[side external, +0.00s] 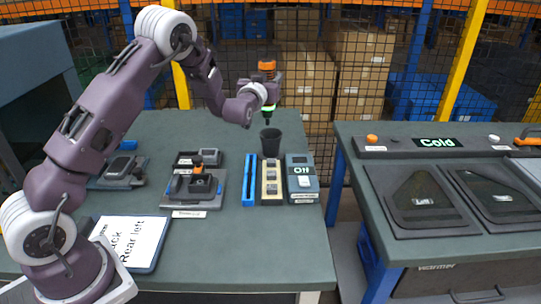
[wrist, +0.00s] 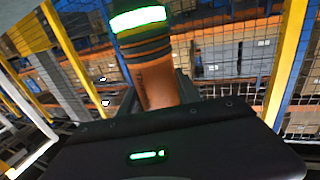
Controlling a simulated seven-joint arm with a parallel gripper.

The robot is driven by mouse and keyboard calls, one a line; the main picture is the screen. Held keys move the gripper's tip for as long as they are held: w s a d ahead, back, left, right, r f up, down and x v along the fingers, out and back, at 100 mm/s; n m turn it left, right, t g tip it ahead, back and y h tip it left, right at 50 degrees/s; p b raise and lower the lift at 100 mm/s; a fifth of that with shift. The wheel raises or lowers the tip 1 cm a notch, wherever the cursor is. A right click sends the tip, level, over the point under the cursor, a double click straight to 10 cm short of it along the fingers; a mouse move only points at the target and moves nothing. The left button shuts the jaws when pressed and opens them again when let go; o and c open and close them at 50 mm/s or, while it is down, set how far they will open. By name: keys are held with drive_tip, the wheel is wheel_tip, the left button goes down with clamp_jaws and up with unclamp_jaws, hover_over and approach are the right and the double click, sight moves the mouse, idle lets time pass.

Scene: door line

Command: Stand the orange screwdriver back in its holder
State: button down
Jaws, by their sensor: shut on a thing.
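The orange screwdriver (side external: 267,66) is upright in the side view, with its orange end up and a dark tip pointing down. My gripper (side external: 270,87) is shut on it and holds it in the air. In the wrist view the screwdriver (wrist: 155,75) shows an orange handle, dark ridges and a glowing green ring; its far end is out of frame. A black cup (side external: 270,142), which looks like the holder, stands on the bench below the screwdriver. The tip appears just above the cup's mouth, apart from it. The gripper fingers are mostly hidden in the wrist view.
A cream strip with buttons (side external: 271,184), a blue bar (side external: 249,181) and a grey box reading "On" (side external: 301,180) stand in front of the cup. A fixture with an orange knob (side external: 197,185) is left. Wire mesh fencing (side external: 225,60) rises behind the bench.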

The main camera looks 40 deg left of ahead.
drive_tip(key=shift+w+d+f+m+t+h, duration=0.15)
drive_tip(key=shift+w+f+m+t+h, duration=0.2)
drive_tip(key=shift+f, duration=1.45)
drive_tip(key=shift+w+d+f+m+t+h, duration=0.1)
drive_tip(key=shift+f+m+h, duration=0.3)
drive_tip(key=shift+f, duration=1.4)
drive_tip(key=shift+w+d+f+m+t+h, duration=0.2)
drive_tip(key=shift+f+h, duration=0.35)
drive_tip(key=shift+f, duration=1.25)
drive_tip(key=shift+f, duration=0.3)
drive_tip(key=c, duration=0.9)
unclamp_jaws()
drive_tip(key=shift+f, duration=0.15)
drive_tip(key=shift+o, duration=0.2)
